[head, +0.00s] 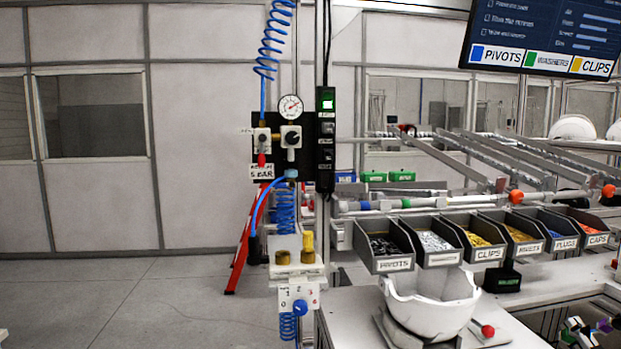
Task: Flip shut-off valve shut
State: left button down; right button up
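A small pneumatic panel hangs on the post left of the workbench. On it, a pale valve body (262,138) sits below the blue coiled hose, with a small red lever (261,160) pointing down from it. I take this to be the shut-off valve; the lever is small and its exact angle is hard to tell. A label (262,171) reading "5 BAR" is just below. A round pressure gauge (290,107) and a regulator with a black knob (292,138) are to its right. Neither of my grippers is in view.
A blue rotary knob (300,307) is on a lower box. A blue hose (268,205) loops below the panel, before a red ladder (246,240). Labelled bins (393,265) and a white helmet shell (430,305) occupy the bench. The floor (150,305) at left is clear.

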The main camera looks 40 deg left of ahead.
aim_at(262, 138)
jog(key=u, duration=0.55)
jog(key=k, duration=0.65)
jog(key=u, duration=0.6)
jog(key=i, duration=1.2)
jog(key=z, duration=0.95)
